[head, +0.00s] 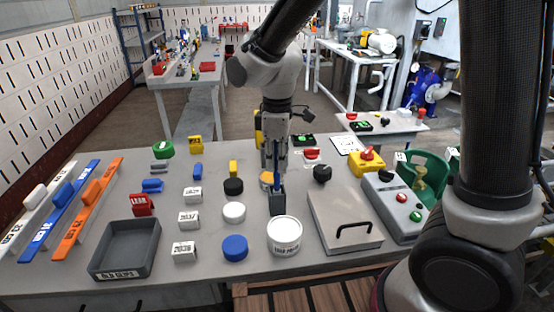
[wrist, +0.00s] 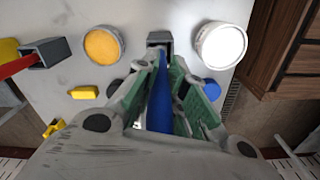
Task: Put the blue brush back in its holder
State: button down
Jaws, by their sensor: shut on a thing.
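The blue brush (head: 277,181) is held upright between the fingers of my gripper (head: 275,165) in the head view. The dark grey holder (head: 278,204), a small upright box, stands on the table directly below. The brush's lower end meets the holder's top; I cannot tell how far it is inside. In the wrist view the brush (wrist: 160,112) runs between the two green-padded fingers of my gripper (wrist: 161,75), which are shut on it. Its far end reaches the holder (wrist: 159,37), whose opening is partly hidden by the brush.
A white tub (head: 284,238) stands just in front of the holder. A grey lidded panel with a black handle (head: 343,218) lies to the right. Black (head: 233,186), white and blue round lids lie to the left. A grey tray (head: 124,250) sits at the front left.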

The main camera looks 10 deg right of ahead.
jog(key=shift+f, duration=0.55)
jog(key=c, duration=1.4)
grip_release()
